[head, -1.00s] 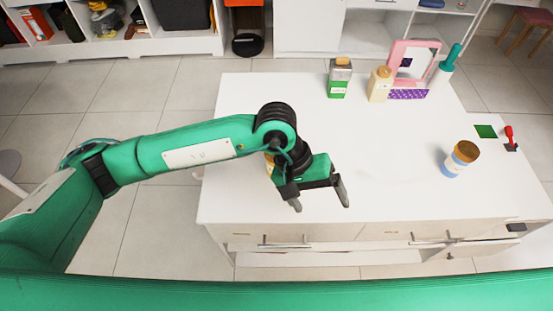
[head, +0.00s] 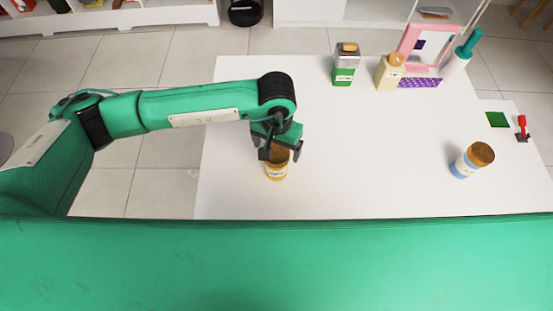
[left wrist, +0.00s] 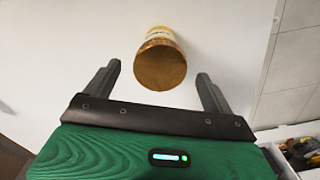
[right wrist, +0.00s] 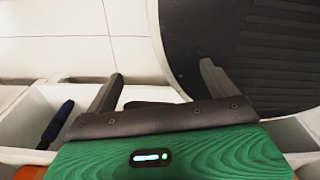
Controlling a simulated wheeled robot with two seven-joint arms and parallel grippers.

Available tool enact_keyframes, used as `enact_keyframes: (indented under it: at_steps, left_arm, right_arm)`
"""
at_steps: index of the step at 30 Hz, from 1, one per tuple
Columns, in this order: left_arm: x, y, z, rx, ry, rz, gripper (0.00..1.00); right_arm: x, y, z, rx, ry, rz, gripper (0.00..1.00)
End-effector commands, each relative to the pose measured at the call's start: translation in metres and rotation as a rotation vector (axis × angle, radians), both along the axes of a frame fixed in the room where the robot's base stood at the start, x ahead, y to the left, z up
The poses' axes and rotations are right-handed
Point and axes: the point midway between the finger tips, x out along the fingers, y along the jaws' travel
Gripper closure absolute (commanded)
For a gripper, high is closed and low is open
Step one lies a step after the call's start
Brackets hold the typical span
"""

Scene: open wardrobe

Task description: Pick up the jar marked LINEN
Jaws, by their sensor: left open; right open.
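A yellow jar with a brown lid (head: 276,173) stands on the white table under my left gripper (head: 282,153). Its label is too small to read. In the left wrist view the same jar (left wrist: 162,65) shows lid-first, beyond and between the open fingertips, with nothing gripped. A blue and white jar with a brown lid (head: 471,161) stands at the table's right; its label is also unreadable. I cannot tell which jar is marked LINEN. My right gripper (right wrist: 162,70) is open and empty in the right wrist view, and is not in the head view.
At the back of the white table (head: 370,150) stand a green bottle (head: 344,76), a cream bottle (head: 388,75), a pink frame (head: 403,52) and a teal-topped bottle (head: 458,58). A purple patterned strip (head: 420,83) lies before the frame. The table's middle is clear.

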Motion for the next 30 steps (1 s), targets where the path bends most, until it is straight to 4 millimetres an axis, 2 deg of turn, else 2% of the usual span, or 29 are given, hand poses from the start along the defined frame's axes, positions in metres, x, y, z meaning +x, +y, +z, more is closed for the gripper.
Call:
enact_keyframes:
  at_steps: [4, 9, 14, 21, 30]
  left_arm:
    - [-0.001, 0.000, -0.022, 0.000, 0.003, 0.002, 0.13]
    - [0.000, 0.000, -0.033, -0.001, 0.002, 0.001, 0.13]
    - [-0.001, 0.000, -0.046, 0.001, 0.005, 0.001, 0.13]
    - [0.001, 0.000, -0.077, 0.000, 0.002, 0.002, 0.13]
    - [0.002, -0.001, -0.084, -0.001, 0.000, 0.000, 0.13]
  right_arm:
    - [-0.011, -0.001, 0.008, -0.001, 0.015, 0.000, 0.11]
    - [0.000, 0.000, 0.010, 0.000, 0.001, 0.000, 0.11]
    - [0.015, 0.001, 0.023, 0.001, -0.018, -0.001, 0.11]
    - [0.012, 0.003, 0.036, 0.003, -0.015, -0.001, 0.11]
    - [0.003, 0.004, 0.036, 0.004, -0.004, -0.002, 0.11]
